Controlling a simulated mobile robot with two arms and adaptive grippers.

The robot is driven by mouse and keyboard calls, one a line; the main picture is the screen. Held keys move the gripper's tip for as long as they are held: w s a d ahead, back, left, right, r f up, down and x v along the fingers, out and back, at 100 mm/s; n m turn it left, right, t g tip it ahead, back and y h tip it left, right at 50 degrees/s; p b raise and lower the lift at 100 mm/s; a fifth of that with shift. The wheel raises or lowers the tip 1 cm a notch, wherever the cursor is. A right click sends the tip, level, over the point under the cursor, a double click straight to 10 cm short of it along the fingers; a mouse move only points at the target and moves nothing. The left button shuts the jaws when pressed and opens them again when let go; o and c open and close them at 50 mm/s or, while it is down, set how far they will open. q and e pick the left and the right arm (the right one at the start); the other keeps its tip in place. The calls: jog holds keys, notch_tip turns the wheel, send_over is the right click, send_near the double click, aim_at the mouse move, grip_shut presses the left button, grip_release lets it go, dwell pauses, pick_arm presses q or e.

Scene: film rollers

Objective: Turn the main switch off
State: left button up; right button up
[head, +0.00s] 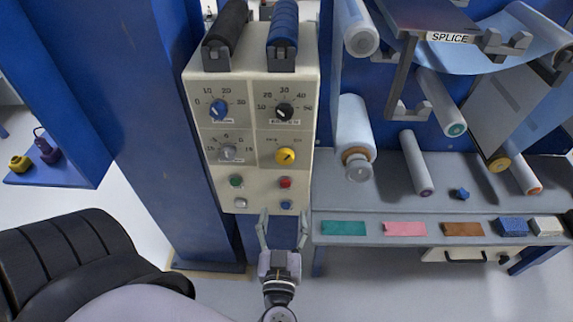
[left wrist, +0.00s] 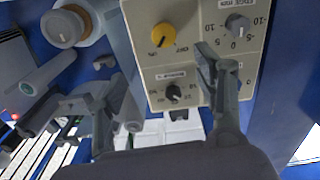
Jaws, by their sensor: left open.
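The yellow rotary knob (head: 285,156) sits at the lower right of four knobs on the cream control panel (head: 251,204). I take it as the main switch. Its dark pointer mark seems to aim to the upper right; its lettering is too small to read surely. The knob also shows in the left wrist view (left wrist: 162,34), where the panel appears upside down. My left gripper (head: 284,214) is open and empty, with its tips near the panel's lower edge, below the knob and apart from it. It also shows in the left wrist view (left wrist: 133,80). My right gripper is not in view.
A grey knob (head: 228,152), a blue knob (head: 219,110) and a black knob (head: 283,111) surround it. Green (head: 236,181) and red (head: 285,182) buttons lie below. A blue column (head: 150,120) stands left; a roller shelf (head: 400,200) lies right.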

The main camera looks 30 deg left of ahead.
pick_arm(q)
jog(key=p, duration=0.1)
send_near(285, 162)
jog(key=p+x, duration=0.1)
jog(key=x, duration=0.8)
jog(key=shift+w+a, duration=0.15)
jog(key=shift+w, duration=0.05)
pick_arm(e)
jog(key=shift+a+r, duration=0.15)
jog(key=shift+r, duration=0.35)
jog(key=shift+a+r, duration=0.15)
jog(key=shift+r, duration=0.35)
pick_arm(q)
jog(key=shift+c, duration=0.4)
jog(key=c, duration=1.1)
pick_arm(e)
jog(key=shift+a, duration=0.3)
